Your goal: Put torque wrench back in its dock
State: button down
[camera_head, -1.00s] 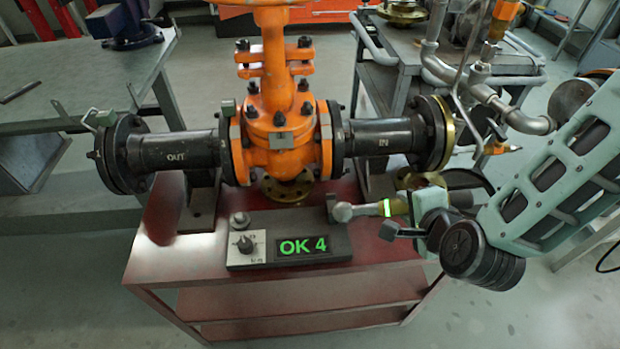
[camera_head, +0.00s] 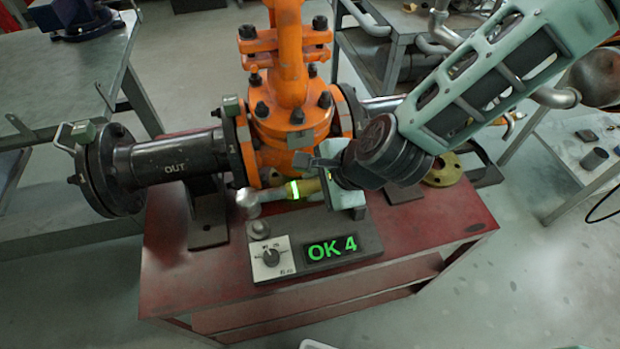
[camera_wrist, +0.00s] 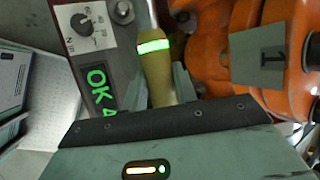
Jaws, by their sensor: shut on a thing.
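The torque wrench (camera_head: 272,194) has a silver head, a glowing green ring and a yellowish handle. My gripper (camera_head: 322,186) is shut on the handle. The wrench lies roughly level, its head pointing left, in front of the orange valve and behind the dark dock unit (camera_head: 312,270). The unit has a green "OK 4" display, a dial and a round metal stub at its left end. In the wrist view, the handle (camera_wrist: 158,80) runs up from my gripper (camera_wrist: 162,92) alongside the unit (camera_wrist: 82,60). My gripper hides the unit's back right part.
The orange gate valve (camera_head: 290,125) stands close behind the wrench, with the black OUT pipe (camera_head: 175,157) at left. The unit sits on a red cart (camera_head: 430,225), whose right front is clear. A brass flange (camera_head: 442,170) lies at the cart's back right.

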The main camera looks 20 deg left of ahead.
jog(key=shift+r, duration=0.25)
jog(key=shift+f+b, duration=2.9)
jog(key=shift+f, duration=0.95)
jog(key=c, duration=1)
grip_release()
jog(key=shift+d, duration=0.1)
jog(key=shift+f, duration=0.1)
jog(key=p+v, duration=0.2)
jog(key=v, duration=1.5)
jog(key=shift+r, duration=0.25)
